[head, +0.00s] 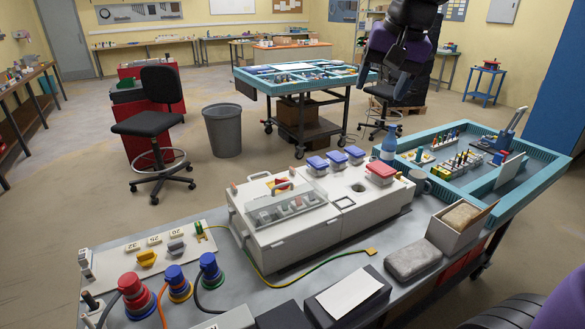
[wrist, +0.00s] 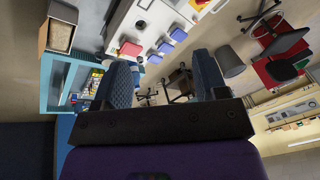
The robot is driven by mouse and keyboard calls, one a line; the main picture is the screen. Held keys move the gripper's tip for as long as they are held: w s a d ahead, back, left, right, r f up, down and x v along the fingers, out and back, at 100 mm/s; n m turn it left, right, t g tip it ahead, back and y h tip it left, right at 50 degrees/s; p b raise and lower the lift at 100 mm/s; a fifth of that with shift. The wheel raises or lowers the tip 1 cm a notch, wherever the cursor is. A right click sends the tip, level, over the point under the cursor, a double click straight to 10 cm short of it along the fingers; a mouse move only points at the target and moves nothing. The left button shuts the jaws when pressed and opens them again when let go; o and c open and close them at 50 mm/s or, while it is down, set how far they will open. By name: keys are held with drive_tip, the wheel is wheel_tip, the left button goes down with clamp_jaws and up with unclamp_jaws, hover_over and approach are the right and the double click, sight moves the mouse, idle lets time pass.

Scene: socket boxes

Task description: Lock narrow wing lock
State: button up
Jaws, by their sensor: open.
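I cannot tell which one is the narrow wing lock, or whether either is locked. My gripper (wrist: 163,75) is open and empty in the wrist view, with its two dark ribbed fingers apart. In the head view my arm hangs at the upper right, far from the panel. The knobs are not seen in the wrist view.
Red and blue round plugs (head: 208,270) with cables stand in front of the panel. A white socket box (head: 315,225) with a clear cover stands to its right. A green-yellow cable (head: 285,285) crosses the bench. A grey bin (head: 222,130) stands behind.

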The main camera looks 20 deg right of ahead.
drive_tip(key=w+f+m, duration=0.3)
drive_tip(key=w, duration=0.9)
drive_tip(key=m+g+h, duration=0.1)
drive_tip(key=m+g, duration=0.2)
drive_tip(key=m, duration=0.4)
hover_over(293, 168)
wheel_tip(293, 168, down, 26)
wheel_tip(293, 168, down, 10)
drive_tip(key=shift+a+r, duration=0.1)
drive_tip(key=c, duration=0.9)
